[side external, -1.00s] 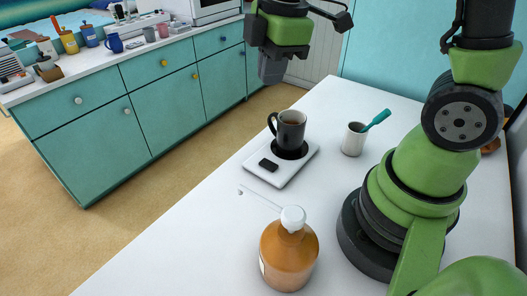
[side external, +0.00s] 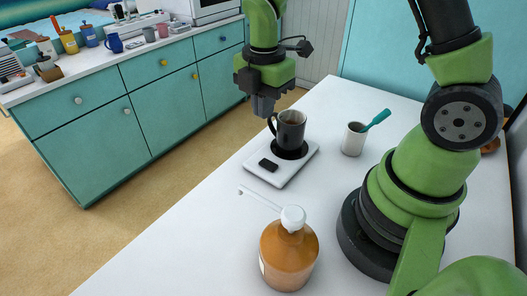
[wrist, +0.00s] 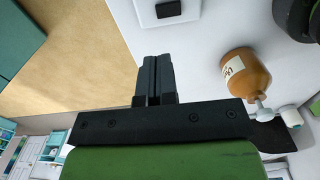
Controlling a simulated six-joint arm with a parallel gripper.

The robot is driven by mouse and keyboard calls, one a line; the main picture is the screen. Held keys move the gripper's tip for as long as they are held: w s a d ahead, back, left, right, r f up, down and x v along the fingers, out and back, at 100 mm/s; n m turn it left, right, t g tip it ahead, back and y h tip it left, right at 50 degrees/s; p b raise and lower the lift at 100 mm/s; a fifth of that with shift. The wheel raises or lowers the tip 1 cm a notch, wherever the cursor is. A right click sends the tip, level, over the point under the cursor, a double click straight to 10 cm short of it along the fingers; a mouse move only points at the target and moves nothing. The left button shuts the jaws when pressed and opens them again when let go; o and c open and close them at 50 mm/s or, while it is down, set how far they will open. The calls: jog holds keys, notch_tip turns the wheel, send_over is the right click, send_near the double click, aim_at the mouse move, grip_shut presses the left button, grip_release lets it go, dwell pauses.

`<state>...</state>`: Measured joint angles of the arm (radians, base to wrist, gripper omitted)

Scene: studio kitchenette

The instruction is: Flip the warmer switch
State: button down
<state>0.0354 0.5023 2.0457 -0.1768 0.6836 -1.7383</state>
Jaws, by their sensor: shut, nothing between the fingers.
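The mug warmer (side external: 300,166) is a white flat slab on the white table, with a dark round plate and a black switch (side external: 268,165) at its near left end. A dark mug (side external: 291,130) with brown liquid stands upright on the plate. In the wrist view the switch (wrist: 168,9) and part of the warmer (wrist: 148,16) show at the top edge; the mug is out of that view. My gripper (side external: 263,112) is shut and empty, pointing down, above and behind the switch in the side view, left of the mug. Its fingers also show in the wrist view (wrist: 153,62).
A white cup (side external: 354,140) with a teal-handled utensil (side external: 377,119) stands right of the mug. Teal cabinets (side external: 150,100) lie beyond the floor gap.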

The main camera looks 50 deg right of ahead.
aim_at(268, 164)
notch_tip(268, 164, down, 12)
jog(key=shift+r, duration=0.1)
dwell(0.5)
jog(key=shift+f, duration=0.2)
jog(key=shift+s+r, duration=0.35)
jog(key=shift+s, duration=0.35)
